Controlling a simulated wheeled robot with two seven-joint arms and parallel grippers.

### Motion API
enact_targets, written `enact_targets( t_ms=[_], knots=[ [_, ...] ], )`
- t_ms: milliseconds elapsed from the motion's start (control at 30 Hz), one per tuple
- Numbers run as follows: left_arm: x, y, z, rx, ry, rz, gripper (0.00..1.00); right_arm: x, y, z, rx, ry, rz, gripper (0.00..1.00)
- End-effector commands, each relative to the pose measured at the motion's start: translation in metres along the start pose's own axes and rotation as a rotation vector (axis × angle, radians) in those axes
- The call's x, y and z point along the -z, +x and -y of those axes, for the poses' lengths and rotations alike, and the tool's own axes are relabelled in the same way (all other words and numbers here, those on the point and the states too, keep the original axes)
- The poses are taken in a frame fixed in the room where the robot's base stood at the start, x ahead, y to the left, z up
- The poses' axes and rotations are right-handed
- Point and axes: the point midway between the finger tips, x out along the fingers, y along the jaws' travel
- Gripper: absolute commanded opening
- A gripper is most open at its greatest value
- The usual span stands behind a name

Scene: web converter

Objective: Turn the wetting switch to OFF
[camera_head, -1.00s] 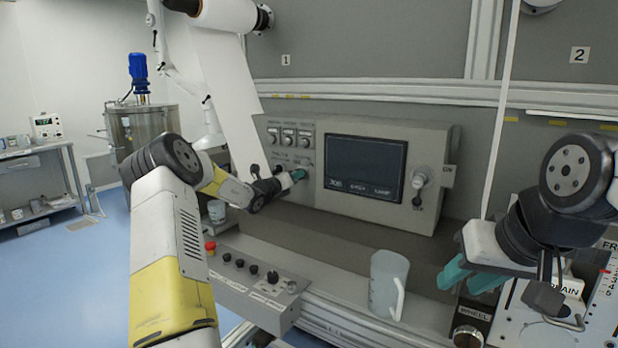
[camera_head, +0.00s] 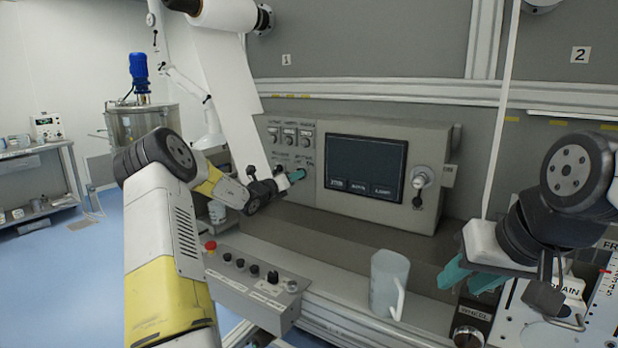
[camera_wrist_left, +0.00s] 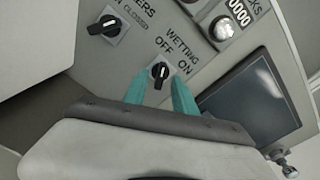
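The wetting switch (camera_wrist_left: 160,71) is a small dark knob on the grey control panel, under the words WETTING, OFF and ON. Its handle stands roughly upright in the left wrist view, with its upper end toward OFF; the exact setting is hard to tell. My left gripper (camera_wrist_left: 160,93) is open, its teal fingers apart on either side just below the knob. I cannot tell whether they touch it. In the head view my left gripper (camera_head: 297,175) is at the panel front and hides the switch. My right gripper (camera_head: 470,276) is open and empty at the lower right.
A dark screen (camera_head: 364,167) sits right of the left gripper. Another black switch (camera_wrist_left: 104,26) is near the wetting switch. A clear jug (camera_head: 388,283) stands on the ledge below, and a button box (camera_head: 250,290) with a red button is at the front.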

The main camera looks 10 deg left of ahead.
Motion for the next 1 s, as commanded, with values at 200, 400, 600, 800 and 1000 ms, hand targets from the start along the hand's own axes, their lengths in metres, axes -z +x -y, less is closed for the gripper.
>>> enact_targets(
  t_ms=[200,400,600,800,1000],
  knots=[
    [0.000,-0.040,-0.001,-0.004,0.000,0.000,0.33,0.000,0.000,0.000,0.000,0.000,0.000,0.36],
    [0.000,-0.058,-0.001,-0.002,0.000,0.000,0.33,0.000,0.000,0.000,0.000,0.000,0.000,0.36],
    [0.000,-0.060,-0.001,-0.002,0.000,0.000,0.33,0.000,0.000,0.000,0.000,0.000,0.000,0.36],
    [0.001,-0.059,0.008,0.013,0.026,-0.011,0.33,0.000,0.000,0.000,0.000,0.000,0.000,0.36],
    [0.015,-0.067,0.103,0.177,0.358,-0.144,0.33,0.000,0.000,0.000,0.000,0.000,0.000,0.36]
  ],
)
